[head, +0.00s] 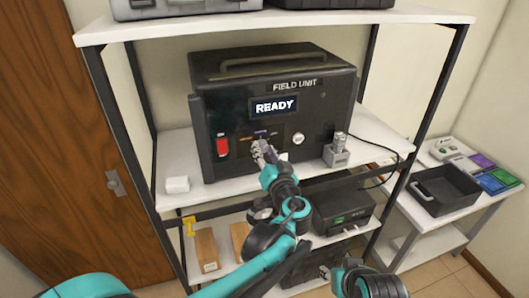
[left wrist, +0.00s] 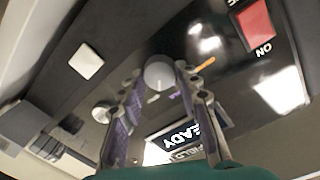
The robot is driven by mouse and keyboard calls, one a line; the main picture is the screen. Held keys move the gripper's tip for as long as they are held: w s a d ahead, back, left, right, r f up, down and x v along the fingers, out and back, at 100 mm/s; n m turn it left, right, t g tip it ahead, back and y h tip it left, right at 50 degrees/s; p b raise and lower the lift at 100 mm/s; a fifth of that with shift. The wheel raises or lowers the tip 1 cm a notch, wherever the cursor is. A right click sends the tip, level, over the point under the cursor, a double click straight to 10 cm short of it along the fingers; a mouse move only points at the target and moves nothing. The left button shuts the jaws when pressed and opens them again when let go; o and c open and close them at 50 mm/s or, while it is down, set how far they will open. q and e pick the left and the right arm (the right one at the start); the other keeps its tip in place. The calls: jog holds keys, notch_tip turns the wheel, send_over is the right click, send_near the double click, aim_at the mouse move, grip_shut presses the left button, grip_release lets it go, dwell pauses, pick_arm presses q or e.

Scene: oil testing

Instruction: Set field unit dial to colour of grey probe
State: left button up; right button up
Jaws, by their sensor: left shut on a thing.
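The black field unit (head: 330,105) stands on the middle shelf, its display reading READY. Its round dial (left wrist: 159,73) sits between the fingertips of my left gripper (left wrist: 160,78) in the left wrist view. My left gripper (head: 261,150) is shut on the dial and covers it in the head view. An orange mark (left wrist: 205,63) and a purple mark (left wrist: 174,96) show around the dial. The dial's pointer is not clear. A grey probe (head: 340,140) stands upright in a holder (head: 336,157) at the unit's right. My right gripper (head: 325,271) is at the bottom, its jaws unclear.
A red switch (head: 222,146) is left of the dial and a white knob (head: 298,139) right of it. A small white block (head: 177,184) lies on the shelf. The side table holds a black bin (head: 444,205) and coloured trays, including purple (head: 482,160).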

pick_arm(q)
jog(key=m, duration=0.3)
jog(key=shift+m, duration=0.4)
dwell(0.3)
jog(key=o, duration=1.2)
jog(key=shift+c, duration=0.2)
jog(key=v, duration=1.2)
